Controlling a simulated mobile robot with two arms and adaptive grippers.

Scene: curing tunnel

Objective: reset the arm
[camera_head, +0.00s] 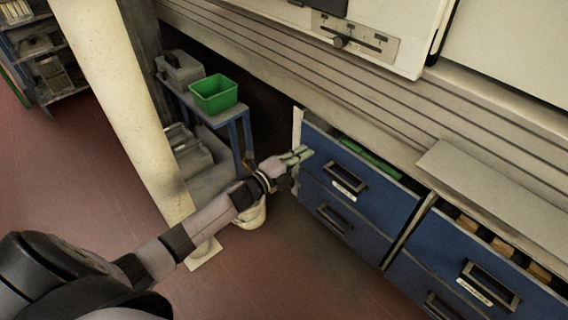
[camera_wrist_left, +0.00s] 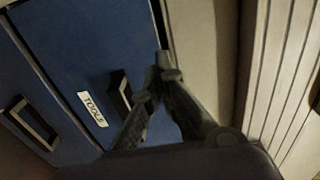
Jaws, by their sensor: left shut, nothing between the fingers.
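My left arm reaches in from the lower left in the head view. Its gripper (camera_head: 298,155) is by the left upper corner of a blue drawer cabinet. The left wrist view shows the gripper (camera_wrist_left: 155,88) with its fingertips together and nothing between them. The blue drawer labelled TOOLS (camera_wrist_left: 75,60) is in front of it, with its dark handle beside the fingers. In the head view the upper drawer (camera_head: 385,190) stands a little open, with something green inside. I cannot tell whether the fingers touch the drawer. My right gripper is in neither view.
A second upper drawer (camera_head: 515,280) at the lower right is partly open, with brown items inside. A green bin (camera_head: 214,93) and a grey box (camera_head: 180,69) stand on a blue-legged stand. A cream column (camera_head: 125,100) rises behind my arm. Red floor is clear at left.

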